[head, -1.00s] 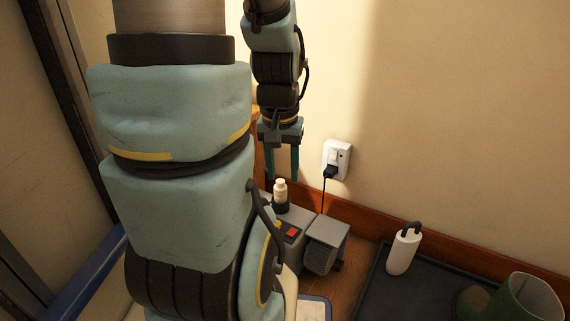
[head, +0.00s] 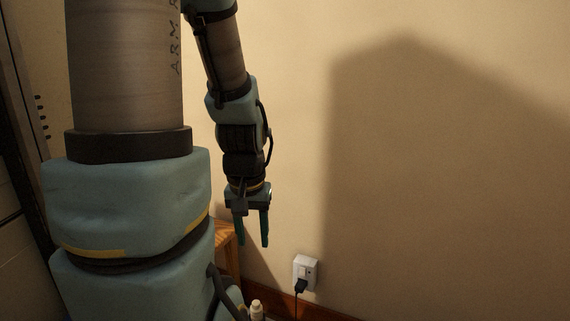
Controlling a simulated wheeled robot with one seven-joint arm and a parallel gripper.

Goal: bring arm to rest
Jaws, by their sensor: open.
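My gripper (head: 251,230) hangs pointing down in the head view, left of the picture's middle. Its two teal fingers are apart with nothing between them. It is in front of the cream wall, above and left of a wall socket. My arm runs up from it and out of the top of the picture, and my larger arm links fill the left side.
A white wall socket (head: 306,272) with a black plug (head: 301,286) is low on the wall. A wooden piece of furniture (head: 228,240) stands behind my gripper. A small pale bottle (head: 256,309) shows at the bottom edge. The wall at right is bare, with a large shadow.

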